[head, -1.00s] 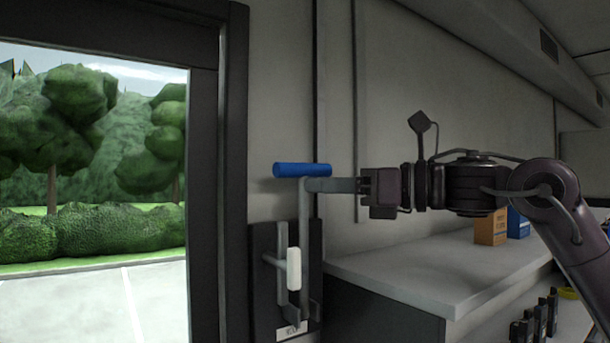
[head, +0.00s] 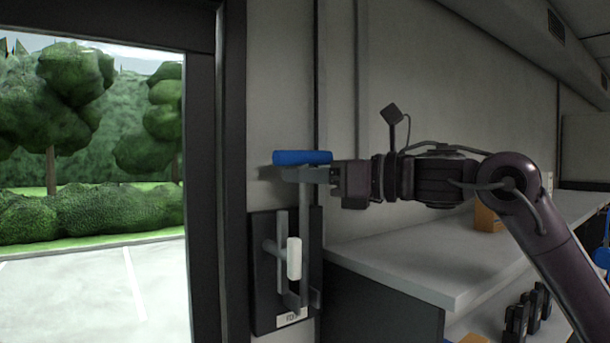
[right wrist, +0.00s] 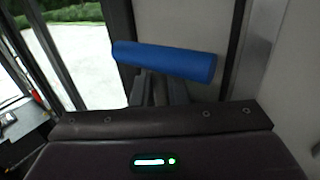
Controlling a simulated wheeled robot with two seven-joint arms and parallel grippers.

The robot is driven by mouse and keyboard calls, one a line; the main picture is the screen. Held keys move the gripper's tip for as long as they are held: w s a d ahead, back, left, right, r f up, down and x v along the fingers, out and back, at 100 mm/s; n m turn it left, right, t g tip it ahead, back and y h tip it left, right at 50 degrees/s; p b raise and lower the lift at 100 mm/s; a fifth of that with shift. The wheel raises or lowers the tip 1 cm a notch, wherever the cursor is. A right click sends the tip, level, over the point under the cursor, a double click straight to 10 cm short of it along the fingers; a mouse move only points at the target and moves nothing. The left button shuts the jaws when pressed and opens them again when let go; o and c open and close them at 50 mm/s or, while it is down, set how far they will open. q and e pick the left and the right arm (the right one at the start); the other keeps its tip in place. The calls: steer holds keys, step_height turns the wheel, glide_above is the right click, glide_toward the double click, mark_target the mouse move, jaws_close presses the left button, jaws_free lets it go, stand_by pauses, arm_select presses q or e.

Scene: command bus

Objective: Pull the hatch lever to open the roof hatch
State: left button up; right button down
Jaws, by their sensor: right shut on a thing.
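The hatch lever has a blue crosswise grip (head: 302,157) on top of an upright grey rod (head: 304,212). It rises from a dark wall plate (head: 262,290) beside the window frame. The blue grip also shows in the right wrist view (right wrist: 165,61). A white handle (head: 294,258) is on the same plate, lower down. My right gripper (head: 302,173) reaches in from the right and is shut on the rod just below the blue grip. In the right wrist view its fingers (right wrist: 160,88) are partly hidden by the grip. My left gripper is not in view.
A pale counter (head: 440,270) stands right of the lever, below my right arm. An orange box (head: 487,217) is on it. Several dark devices (head: 525,312) stand on a lower shelf. A dark post (head: 232,180) and a large window are to the left.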

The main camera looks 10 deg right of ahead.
steer(key=s+d+f+n+y+b, duration=0.2)
steer(key=s+b, duration=0.3)
steer(key=b, duration=0.3)
steer(key=s+d+f+n+t+y+b, duration=0.1)
steer(key=s+d+f+n+y+b, duration=0.1)
steer(key=s+b, duration=0.3)
steer(key=b, duration=0.3)
steer(key=shift+y, duration=0.3)
steer(key=shift+s+t, duration=0.1)
steer(key=shift+t, duration=0.2)
steer(key=c, duration=1.5)
jaws_free()
steer(key=shift+r, duration=0.1)
steer(key=shift+s+d, duration=0.1)
steer(key=shift+d, duration=0.05)
